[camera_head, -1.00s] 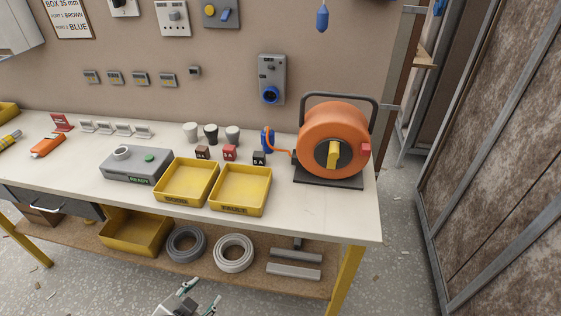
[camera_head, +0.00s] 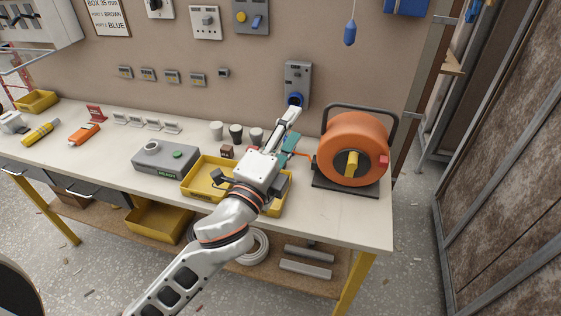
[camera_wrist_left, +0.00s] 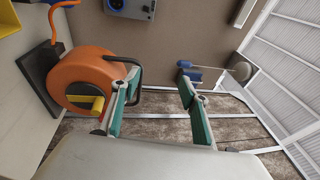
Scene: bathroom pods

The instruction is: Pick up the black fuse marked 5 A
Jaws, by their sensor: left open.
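The black fuse marked 5 A does not show now; in the head view my left arm and gripper cover the spot where it stood, between the fuse row and the cable reel. The brown fuse (camera_head: 227,152) stands at the left end of that row. My left gripper (camera_head: 292,127) is open above the back of the bench, left of the orange cable reel (camera_head: 353,148). In the left wrist view the two teal-padded fingers (camera_wrist_left: 158,80) are spread, with no fuse between them. My right gripper is not in view.
Two yellow trays (camera_head: 189,192) lie under and beside my left arm. Several cups (camera_head: 216,129) line the back. A grey wall socket (camera_head: 297,78) is behind the gripper. The front right bench corner (camera_head: 375,235) is clear.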

